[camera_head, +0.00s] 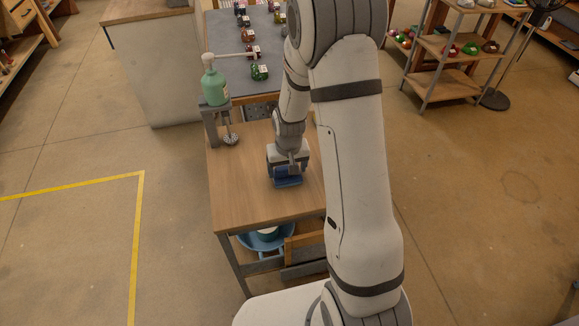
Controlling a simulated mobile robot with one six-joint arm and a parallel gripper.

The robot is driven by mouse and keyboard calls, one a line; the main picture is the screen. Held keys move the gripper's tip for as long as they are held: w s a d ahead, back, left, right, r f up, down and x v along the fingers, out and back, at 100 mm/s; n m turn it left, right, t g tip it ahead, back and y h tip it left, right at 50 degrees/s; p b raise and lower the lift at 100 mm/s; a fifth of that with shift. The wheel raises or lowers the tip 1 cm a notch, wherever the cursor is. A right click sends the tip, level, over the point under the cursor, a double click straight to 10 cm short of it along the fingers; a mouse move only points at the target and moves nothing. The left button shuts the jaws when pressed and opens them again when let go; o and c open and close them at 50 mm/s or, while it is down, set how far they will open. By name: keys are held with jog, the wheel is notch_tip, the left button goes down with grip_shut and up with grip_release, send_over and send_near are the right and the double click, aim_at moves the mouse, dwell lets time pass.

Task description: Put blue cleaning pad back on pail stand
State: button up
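The blue cleaning pad (288,182) shows at the end of my arm, over the wooden tabletop. My gripper (287,171) points down at the pad, with its fingers at the pad's upper side. The fingers are too small and partly hidden to tell whether they are closed on it. I cannot tell whether the pad touches the tabletop. A light blue pail or basin (256,243) sits under the table's front edge, mostly hidden by the top. No separate pail stand can be made out clearly.
The wooden tabletop (240,190) is clear on its left part. A green pump bottle (214,85) and a metal strainer-like tool (230,138) stand at its back left. A shelf rack (447,48) stands at the right.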

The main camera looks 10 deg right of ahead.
aim_at(289, 179)
jog(key=shift+o, duration=0.7)
jog(key=shift+r, duration=0.1)
jog(key=shift+r, duration=0.25)
notch_tip(289, 179, up, 12)
jog(key=s+f, duration=0.1)
jog(key=s, duration=0.1)
jog(key=s+r, duration=0.6)
jog(key=s, duration=0.3)
jog(key=s+d+r+t, duration=0.1)
jog(key=s+r, duration=0.6)
jog(key=s, duration=0.3)
jog(key=shift+t, duration=0.3)
jog(key=shift+d, duration=0.1)
